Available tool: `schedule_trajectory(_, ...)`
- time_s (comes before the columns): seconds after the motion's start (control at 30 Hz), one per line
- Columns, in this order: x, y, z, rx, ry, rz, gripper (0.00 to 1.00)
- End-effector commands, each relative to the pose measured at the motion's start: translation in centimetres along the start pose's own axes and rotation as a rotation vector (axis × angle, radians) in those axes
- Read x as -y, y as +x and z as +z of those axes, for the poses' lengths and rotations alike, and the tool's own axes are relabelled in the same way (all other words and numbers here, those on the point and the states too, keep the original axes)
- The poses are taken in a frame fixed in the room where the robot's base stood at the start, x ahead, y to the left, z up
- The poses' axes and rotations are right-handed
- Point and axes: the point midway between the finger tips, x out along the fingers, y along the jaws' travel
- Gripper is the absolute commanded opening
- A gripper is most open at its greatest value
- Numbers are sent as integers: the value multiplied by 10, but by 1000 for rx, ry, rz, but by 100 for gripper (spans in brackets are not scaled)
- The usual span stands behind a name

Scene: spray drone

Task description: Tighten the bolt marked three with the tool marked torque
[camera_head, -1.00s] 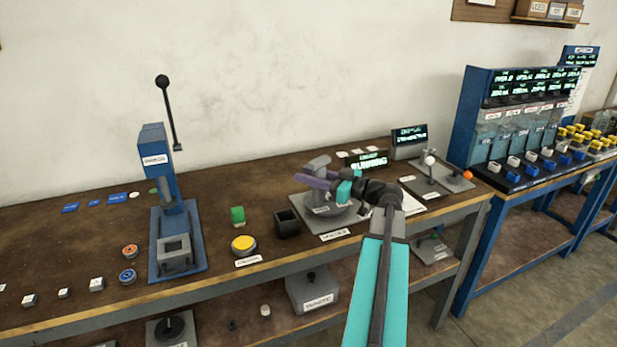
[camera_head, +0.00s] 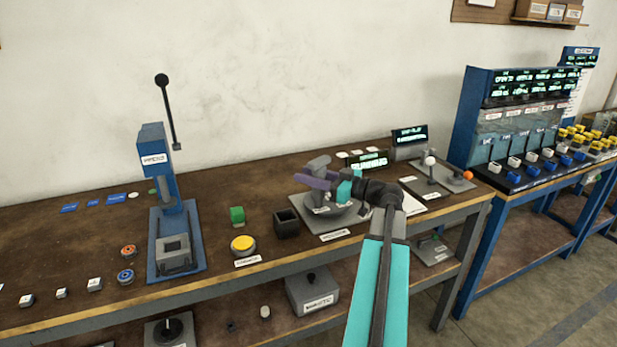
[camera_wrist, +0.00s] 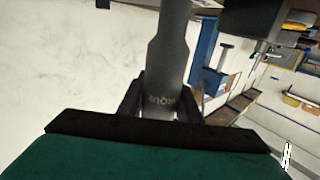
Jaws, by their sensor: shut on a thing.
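My gripper (camera_head: 312,182), with purple fingers, is shut on a grey tool (camera_head: 318,164) over the bench. In the wrist view the tool (camera_wrist: 168,60) stands between both fingers of my gripper (camera_wrist: 160,100); its partly hidden lettering looks like part of "torque". The tool is over a round grey fixture (camera_head: 345,213) on a flat plate with a label in front. My gripper and arm cover part of this fixture. I cannot make out the bolt marked three, nor whether the tool's lower end touches a bolt.
A lit display (camera_head: 368,161) stands behind the fixture. A blue lever press (camera_head: 165,190) stands further left. Blue dispensers (camera_head: 515,120) are at right.

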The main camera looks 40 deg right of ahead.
Motion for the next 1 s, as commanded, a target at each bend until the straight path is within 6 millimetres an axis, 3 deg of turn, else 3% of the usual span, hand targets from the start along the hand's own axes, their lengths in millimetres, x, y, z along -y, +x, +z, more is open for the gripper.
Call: schedule_trajectory(1.0, 0, 0, -3, 1, 0, -1, 5)
